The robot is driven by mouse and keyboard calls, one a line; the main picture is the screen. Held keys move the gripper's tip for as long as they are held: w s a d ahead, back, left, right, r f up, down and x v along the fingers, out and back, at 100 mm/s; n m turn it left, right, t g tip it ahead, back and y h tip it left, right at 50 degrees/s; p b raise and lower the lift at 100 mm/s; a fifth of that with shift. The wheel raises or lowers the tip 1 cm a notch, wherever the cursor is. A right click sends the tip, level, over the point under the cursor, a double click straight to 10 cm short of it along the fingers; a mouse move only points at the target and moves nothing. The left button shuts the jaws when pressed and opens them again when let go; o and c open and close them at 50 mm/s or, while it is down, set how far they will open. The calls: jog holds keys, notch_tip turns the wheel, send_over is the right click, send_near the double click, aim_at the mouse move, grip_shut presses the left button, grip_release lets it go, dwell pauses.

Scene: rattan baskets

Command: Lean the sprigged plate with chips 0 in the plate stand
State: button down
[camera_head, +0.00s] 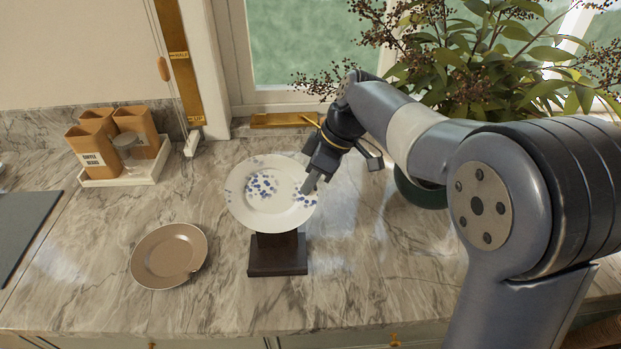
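The sprigged plate (268,215), white with blue sprigs, is tilted with its face toward the camera. It is at the dark brown plate stand (278,268) and hides the stand's upper part. I cannot tell whether the stand bears its weight. My gripper (311,186) is at the plate's right rim, with one fingertip overlapping the plate's face. The other finger is not clear, so I cannot tell whether the gripper is shut on the rim. Chips on the sprigged plate are too small to make out.
A brown plate (170,254) with a notch in its rim lies on the marble counter left of the stand. A white tray (128,172) with brown canisters and a glass jar stands at the back left. A potted plant (480,75) is behind my arm. The front counter is clear.

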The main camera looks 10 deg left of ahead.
notch_tip(320, 180, down, 8)
jog(key=b, duration=0.5)
jog(key=shift+b, duration=0.4)
jog(key=c, duration=1.6)
grip_release()
jog(key=shift+o, duration=0.2)
jog(key=v, duration=1)
jog(key=shift+d+r, duration=0.2)
jog(key=shift+r, duration=0.15)
